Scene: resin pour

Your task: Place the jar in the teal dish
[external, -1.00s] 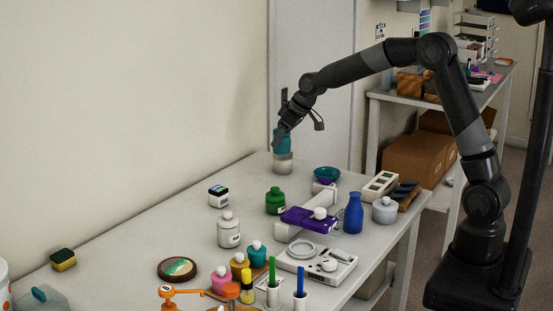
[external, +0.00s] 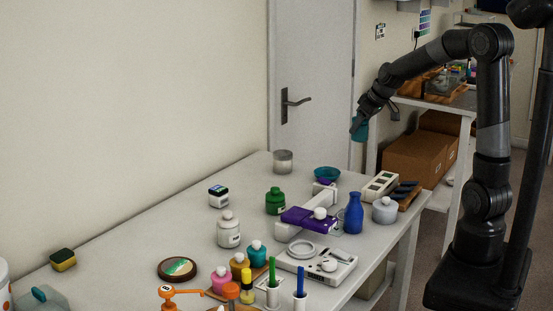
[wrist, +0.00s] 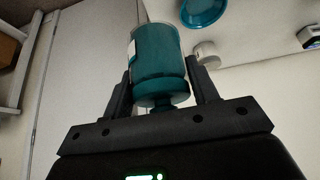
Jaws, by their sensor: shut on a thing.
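The teal jar (external: 359,131) hangs in my gripper (external: 362,116) in the external view, held in the air well above the table and to the right of the dish in the picture. In the wrist view the jar (wrist: 158,60) sits between both fingers, with its narrow knobbed end towards the palm and a white label on its left side. My gripper (wrist: 160,85) is shut on it. The teal dish (external: 327,174) rests at the table's far end, with nothing visible in it. It also shows in the wrist view (wrist: 203,12), apart from the jar.
A green jar (external: 275,201), a purple object (external: 310,218), a blue bottle (external: 354,214) and a white-and-grey tray (external: 381,186) stand nearer. A door (external: 312,90) and brown boxes (external: 422,160) are behind.

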